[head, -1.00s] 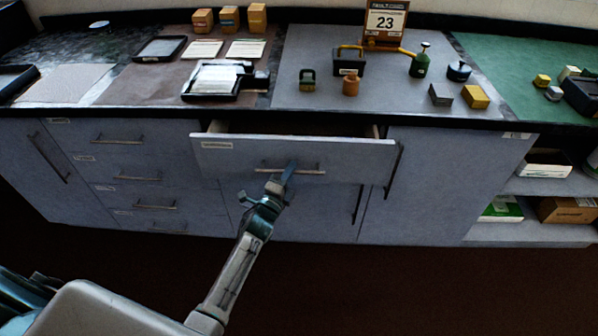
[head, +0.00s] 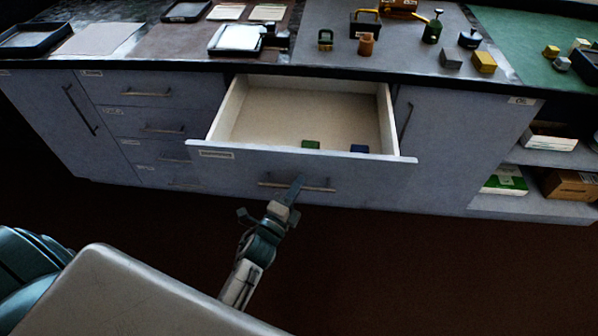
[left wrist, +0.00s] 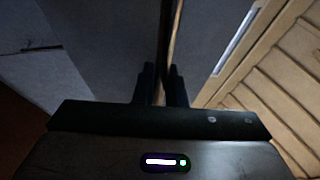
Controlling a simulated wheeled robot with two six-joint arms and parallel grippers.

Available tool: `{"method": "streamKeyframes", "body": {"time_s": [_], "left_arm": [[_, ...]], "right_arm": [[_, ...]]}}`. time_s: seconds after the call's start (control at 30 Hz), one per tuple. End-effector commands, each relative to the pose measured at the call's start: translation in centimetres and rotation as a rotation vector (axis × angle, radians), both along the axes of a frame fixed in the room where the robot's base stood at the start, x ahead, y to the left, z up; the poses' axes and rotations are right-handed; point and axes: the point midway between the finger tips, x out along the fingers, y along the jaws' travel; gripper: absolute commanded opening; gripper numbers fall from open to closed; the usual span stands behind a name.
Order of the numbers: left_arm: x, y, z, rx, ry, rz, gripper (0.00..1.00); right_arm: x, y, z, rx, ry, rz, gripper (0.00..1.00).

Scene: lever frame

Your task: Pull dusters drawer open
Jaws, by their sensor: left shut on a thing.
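The wide drawer (head: 230,170) under the counter stands well open in the head view, with a pale label at its front's upper left. Its pale interior shows a green item (head: 311,145) and a blue item (head: 359,149) near the front. My left gripper (head: 297,186) is shut on the drawer's bar handle (head: 325,189). In the left wrist view the fingers (left wrist: 160,85) close around the handle bar (left wrist: 173,45). The label's wording is too small to read. My right gripper is not in view.
Closed narrow drawers (head: 150,110) are at the left. Open shelves (head: 540,190) with boxes are at the right. The dark floor in front is clear.

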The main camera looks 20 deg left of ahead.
Motion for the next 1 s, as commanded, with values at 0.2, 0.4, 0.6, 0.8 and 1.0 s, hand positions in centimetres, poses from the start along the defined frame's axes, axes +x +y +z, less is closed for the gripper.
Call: {"method": "streamKeyframes", "body": {"time_s": [0.2, 0.4, 0.6, 0.8, 1.0], "left_arm": [[-2.0, -0.6, 0.0, -0.001, 0.000, 0.000, 0.00], [-2.4, -0.7, 0.0, 0.000, 0.000, 0.000, 0.00], [-2.4, -0.7, 0.0, 0.000, 0.000, 0.000, 0.00], [-2.4, -0.7, 0.0, 0.000, 0.000, 0.000, 0.32], [-2.4, -0.7, 0.0, 0.000, 0.000, 0.000, 0.32]], "right_arm": [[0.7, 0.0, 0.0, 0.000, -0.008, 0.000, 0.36], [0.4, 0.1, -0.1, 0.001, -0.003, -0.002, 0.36], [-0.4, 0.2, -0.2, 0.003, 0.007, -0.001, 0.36], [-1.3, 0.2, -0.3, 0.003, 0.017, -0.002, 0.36], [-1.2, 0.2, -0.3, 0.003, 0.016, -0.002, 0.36]]}}
